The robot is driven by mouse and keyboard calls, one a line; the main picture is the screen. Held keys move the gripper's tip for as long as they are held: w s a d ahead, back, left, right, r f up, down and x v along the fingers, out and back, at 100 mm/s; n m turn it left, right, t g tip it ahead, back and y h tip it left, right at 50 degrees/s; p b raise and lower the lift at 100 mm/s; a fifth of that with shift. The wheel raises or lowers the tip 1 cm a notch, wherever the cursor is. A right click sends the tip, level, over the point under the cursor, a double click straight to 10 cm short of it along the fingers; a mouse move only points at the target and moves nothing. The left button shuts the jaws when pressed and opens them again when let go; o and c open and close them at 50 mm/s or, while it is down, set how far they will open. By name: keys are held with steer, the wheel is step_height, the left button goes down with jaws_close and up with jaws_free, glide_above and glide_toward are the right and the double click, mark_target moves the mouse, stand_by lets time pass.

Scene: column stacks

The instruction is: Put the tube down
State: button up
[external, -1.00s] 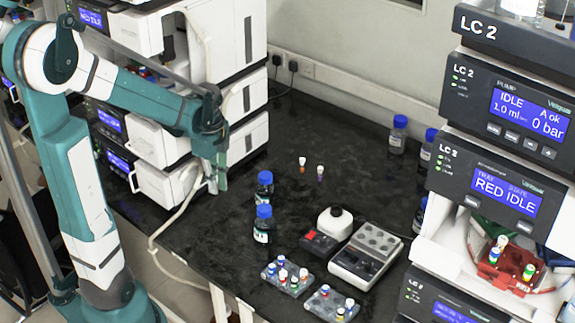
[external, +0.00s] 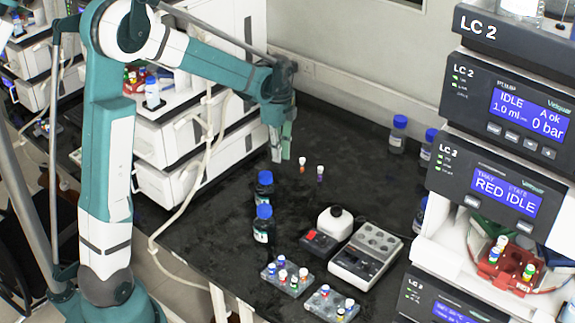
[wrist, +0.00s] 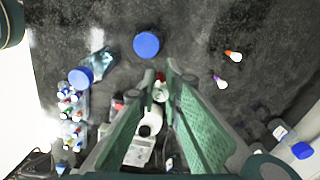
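My gripper (external: 282,145) hangs fingers-down over the back left of the black bench, left of the two standing tubes. In the wrist view, its green fingers (wrist: 163,88) are close together around a small tube (wrist: 160,90) with red and white parts. The tube is mostly hidden by the fingers, and it cannot be made out in the external view. A white-capped orange tube (external: 302,164) and a white-capped purple tube (external: 320,172) stand apart on the bench. The wrist view also shows the orange one (wrist: 233,56) and the purple one (wrist: 221,82).
Two blue-capped bottles (external: 264,225) stand near the bench's left edge. White instrument towers (external: 200,150) stand at left. The bench between the tubes and the right-hand bottles (external: 398,135) is clear.

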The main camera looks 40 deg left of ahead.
steer(key=w+d, duration=0.5)
steer(key=w, duration=0.4)
steer(key=p, duration=0.1)
glide_above(343, 193)
step_height(343, 193, down, 7)
steer(key=shift+f, duration=0.5)
steer(key=shift+f, duration=0.15)
steer(key=shift+f+b, duration=0.45)
steer(key=shift+f, duration=2.55)
steer(key=shift+f+b, duration=0.35)
steer(key=shift+f, duration=1.5)
steer(key=shift+f, duration=0.2)
